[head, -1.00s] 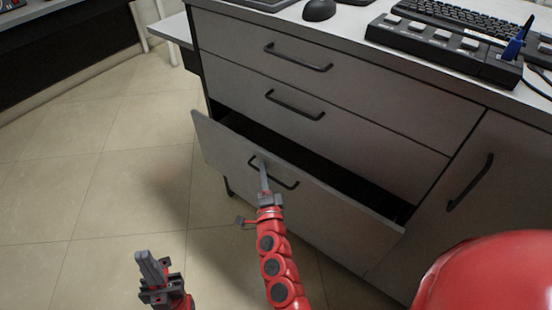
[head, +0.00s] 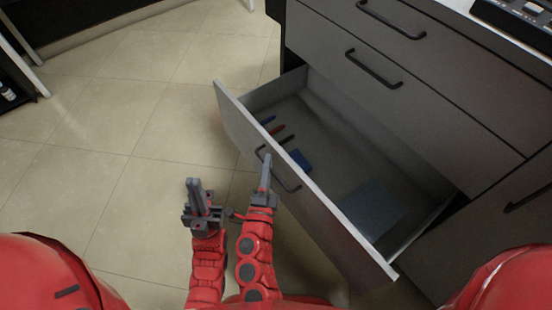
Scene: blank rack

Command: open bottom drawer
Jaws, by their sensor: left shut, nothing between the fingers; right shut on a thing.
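The bottom drawer (head: 345,232) of the grey cabinet is pulled well out, and its inside shows. Its dark bar handle (head: 289,184) is on the front panel. My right gripper (head: 266,165) is shut on the handle near its left part; its fingers hide some of the bar. My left gripper (head: 195,188) is shut and empty, held above the floor to the left of the drawer front and apart from it.
In the drawer lie a blue box (head: 300,159), a flat grey-blue item (head: 371,209) and several small pen-like things. Two closed drawers (head: 440,45) are above it. A cabinet door stands at the right. Tiled floor (head: 130,120) is clear to the left.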

